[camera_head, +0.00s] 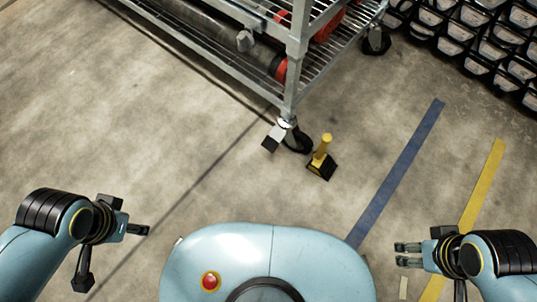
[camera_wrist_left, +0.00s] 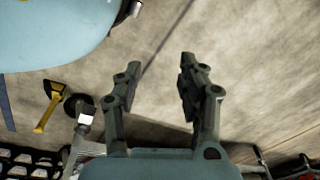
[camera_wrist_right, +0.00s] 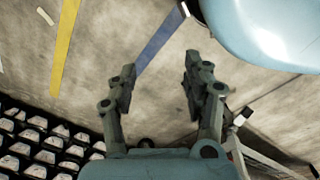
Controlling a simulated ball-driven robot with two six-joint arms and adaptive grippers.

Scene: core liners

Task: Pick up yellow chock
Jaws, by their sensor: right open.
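The yellow chock (camera_head: 323,158) has an upright yellow handle and a black wedge base. It stands on the concrete floor beside the black caster (camera_head: 297,140) of a metal rack, ahead of my base. It also shows at the left of the left wrist view (camera_wrist_left: 46,113). My right gripper (camera_head: 398,254) is open and empty, low at the right, well apart from the chock. My left gripper (camera_head: 147,230) is at the lower left, also apart from the chock. In the left wrist view its fingers (camera_wrist_left: 158,80) are spread with nothing between them.
The wire-shelf rack (camera_head: 289,85) on casters stands behind the chock and holds red-ended tubes. Stacked black bins (camera_head: 480,45) fill the upper right. Blue (camera_head: 400,170) and yellow (camera_head: 483,185) tape lines cross the floor at right. The floor between my arms and the chock is clear.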

